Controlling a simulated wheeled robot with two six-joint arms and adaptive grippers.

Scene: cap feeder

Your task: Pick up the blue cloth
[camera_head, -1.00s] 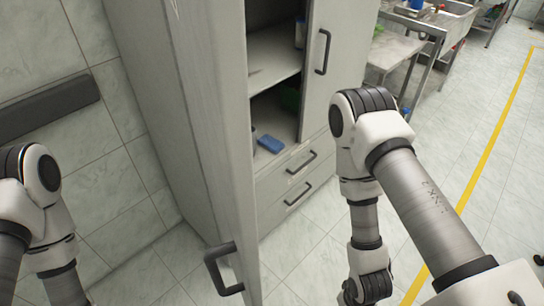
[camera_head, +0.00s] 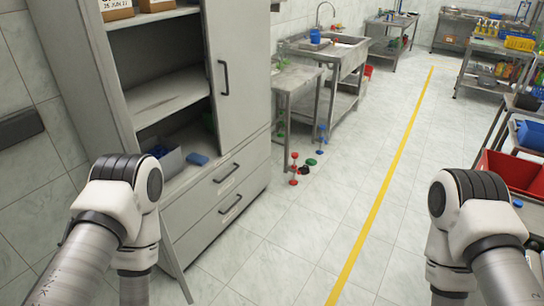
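A small flat blue item (camera_head: 197,159), which looks like the folded blue cloth, lies on the bottom shelf of the grey cabinet (camera_head: 245,140), near the shelf's front edge. A grey bin (camera_head: 172,162) with dark blue contents stands just left of it. My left arm's elbow is in front of the cabinet's lower left part, and my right arm's elbow is at the right side. Both grippers are below the picture and out of view.
The cabinet's left side is open; its right door (camera_head: 238,70) is shut above two drawers (camera_head: 225,195). Red and green items (camera_head: 294,170) stand on the floor by a metal table (camera_head: 297,85). A red crate (camera_head: 512,170) is at right. The middle floor is clear.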

